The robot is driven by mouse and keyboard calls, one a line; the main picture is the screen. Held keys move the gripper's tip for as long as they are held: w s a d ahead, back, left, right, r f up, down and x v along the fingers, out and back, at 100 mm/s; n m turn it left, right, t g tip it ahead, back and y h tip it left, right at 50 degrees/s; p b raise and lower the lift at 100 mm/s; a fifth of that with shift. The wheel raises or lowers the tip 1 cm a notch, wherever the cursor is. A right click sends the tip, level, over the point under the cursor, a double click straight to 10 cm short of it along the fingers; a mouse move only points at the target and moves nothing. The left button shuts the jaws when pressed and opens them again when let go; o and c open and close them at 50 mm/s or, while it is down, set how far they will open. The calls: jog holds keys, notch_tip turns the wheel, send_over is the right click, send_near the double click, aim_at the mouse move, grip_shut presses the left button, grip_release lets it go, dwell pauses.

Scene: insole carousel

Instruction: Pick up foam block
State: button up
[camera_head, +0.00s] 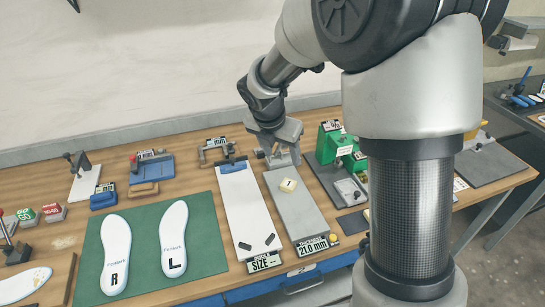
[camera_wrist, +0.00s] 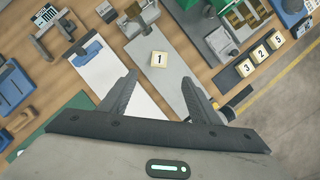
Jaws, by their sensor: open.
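A small cream block marked "1" (camera_head: 289,185), which looks like the foam block, lies on a long grey board (camera_head: 301,209) on the workbench. In the wrist view the block (camera_wrist: 159,58) lies flat on the same grey board, just beyond the fingertips and roughly centred between them. My gripper (camera_head: 280,158) is above the far part of the bench, behind the block in the head view. In the wrist view my gripper (camera_wrist: 159,80) has its two fingers spread with nothing between them.
A white size board (camera_head: 240,210) lies left of the grey board. A green mat (camera_head: 140,236) with two insoles is farther left. A green device (camera_head: 333,143) stands to the right. In the wrist view, blocks marked 3 (camera_wrist: 246,68), 2 (camera_wrist: 261,53) and 5 (camera_wrist: 276,40) sit near the bench edge.

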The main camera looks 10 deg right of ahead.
jog(key=b, duration=0.1)
send_over(289, 183)
jog(key=s+a, duration=0.2)
jog(key=f, duration=1.1)
jog(key=shift+d+f, duration=0.2)
jog(key=shift+d, duration=0.05)
jog(key=x, duration=0.4)
jog(key=shift+s+a+f, duration=0.15)
jog(key=shift+s, duration=0.05)
jog(key=shift+w+f, duration=0.25)
jog(key=shift+f, duration=0.25)
jog(key=c, duration=1.2)
